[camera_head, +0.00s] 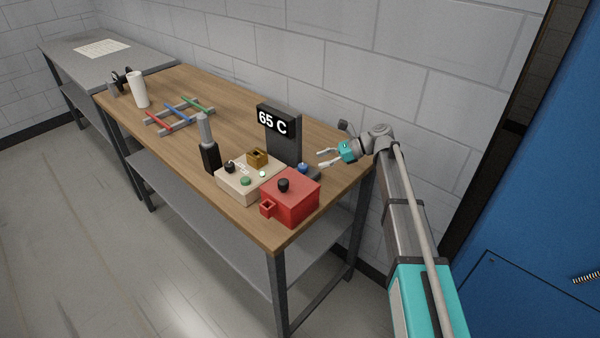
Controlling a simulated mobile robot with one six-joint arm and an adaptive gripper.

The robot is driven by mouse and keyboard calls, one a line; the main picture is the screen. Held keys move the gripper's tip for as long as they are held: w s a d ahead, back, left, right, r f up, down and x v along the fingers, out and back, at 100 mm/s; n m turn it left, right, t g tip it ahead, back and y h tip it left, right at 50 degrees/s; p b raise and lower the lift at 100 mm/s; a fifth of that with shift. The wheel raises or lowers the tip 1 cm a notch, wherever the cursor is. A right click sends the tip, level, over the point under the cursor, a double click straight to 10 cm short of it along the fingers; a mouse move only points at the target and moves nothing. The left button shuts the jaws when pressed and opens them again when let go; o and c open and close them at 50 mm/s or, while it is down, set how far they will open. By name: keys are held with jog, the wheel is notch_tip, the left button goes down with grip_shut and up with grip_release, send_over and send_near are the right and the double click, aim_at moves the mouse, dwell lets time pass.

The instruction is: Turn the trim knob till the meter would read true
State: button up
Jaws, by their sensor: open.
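The meter (283,146) is a dark upright post on the bench with a black display that reads "65 C". A small blue knob (303,167) sits on a dark base at the meter's foot, on its right side; no label names it as the trim knob. My gripper (321,158) comes in from the right, with its two pale fingers spread and nothing between them. Its fingertips are close to the blue knob, just right of and above it in the picture. I cannot tell whether they touch anything.
A beige box (234,191) with a black knob, green button and brass-coloured block stands left of a red box (294,208) with a black knob. A black-and-grey handheld tool (209,150) stands behind. A rack with coloured rods (181,116) and a white cylinder (138,89) stand farther left.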

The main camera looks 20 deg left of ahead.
aim_at(305, 166)
jog(key=b+x, duration=0.3)
jog(key=x, duration=0.5)
jog(key=shift+s+a+f, duration=0.2)
jog(key=shift+a, duration=0.1)
jog(key=shift+c, duration=0.3)
grip_shut()
